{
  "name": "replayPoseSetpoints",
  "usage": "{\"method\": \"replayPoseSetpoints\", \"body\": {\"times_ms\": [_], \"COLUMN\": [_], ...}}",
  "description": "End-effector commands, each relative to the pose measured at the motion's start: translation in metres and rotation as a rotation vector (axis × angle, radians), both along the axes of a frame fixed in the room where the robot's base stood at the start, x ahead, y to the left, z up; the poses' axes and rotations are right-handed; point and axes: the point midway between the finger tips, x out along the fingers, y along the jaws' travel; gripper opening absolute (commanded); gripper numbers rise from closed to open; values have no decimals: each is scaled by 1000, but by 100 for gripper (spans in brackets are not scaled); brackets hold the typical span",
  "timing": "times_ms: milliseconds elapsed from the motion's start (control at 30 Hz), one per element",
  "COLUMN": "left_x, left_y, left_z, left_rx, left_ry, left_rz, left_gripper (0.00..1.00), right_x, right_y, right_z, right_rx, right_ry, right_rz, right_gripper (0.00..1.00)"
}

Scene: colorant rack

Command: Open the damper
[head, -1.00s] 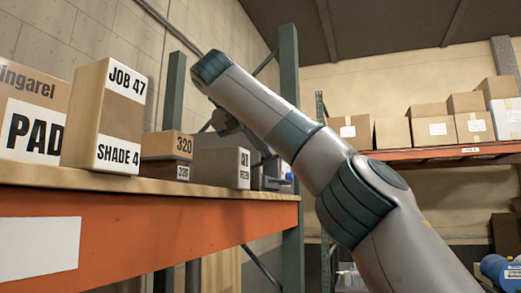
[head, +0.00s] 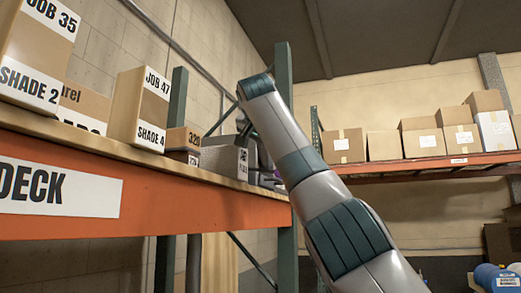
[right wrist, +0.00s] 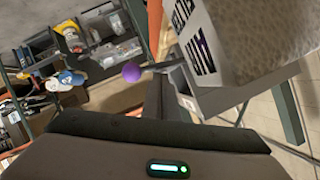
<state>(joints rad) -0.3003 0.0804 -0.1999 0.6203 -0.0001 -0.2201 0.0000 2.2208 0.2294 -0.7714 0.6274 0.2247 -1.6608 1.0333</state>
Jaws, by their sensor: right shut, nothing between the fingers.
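A purple ball knob (right wrist: 131,71) sits on a thin rod that runs to a grey metal housing (right wrist: 215,98) in the right wrist view. I take this to be the damper's lever. In the head view the housing is mostly hidden behind a grey carton and my right arm. My right gripper (right wrist: 155,85) is shut and empty, with its dark fingers just below the rod, right of the knob. Contact cannot be told. In the head view the right hand is beside the grey carton, partly hidden by the arm. My left gripper is not in view.
The grey carton (head: 230,162) stands close to the right hand. Other boxes, including the JOB 47 box (head: 139,108), line the orange-fronted shelf (head: 160,197). A green rack post (head: 286,130) rises behind my arm. A far shelf holds several cartons.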

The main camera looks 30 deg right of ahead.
Motion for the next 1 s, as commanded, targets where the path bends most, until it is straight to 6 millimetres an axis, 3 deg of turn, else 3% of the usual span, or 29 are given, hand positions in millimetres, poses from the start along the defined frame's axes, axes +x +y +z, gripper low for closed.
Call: {"method": "replayPoseSetpoints", "body": {"times_ms": [100, 400, 1000], "left_x": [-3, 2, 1], "left_y": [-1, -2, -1], "left_z": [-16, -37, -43], "left_rx": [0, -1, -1], "left_ry": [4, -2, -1], "left_rz": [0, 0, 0], "left_gripper": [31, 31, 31], "right_x": [2, 2, 2], "right_y": [0, -1, -1], "right_z": [-13, -27, -29], "right_rx": [-3, 30, 77], "right_ry": [6, -36, -85], "right_rz": [1, 0, 0], "right_gripper": [0, 0, 0]}}
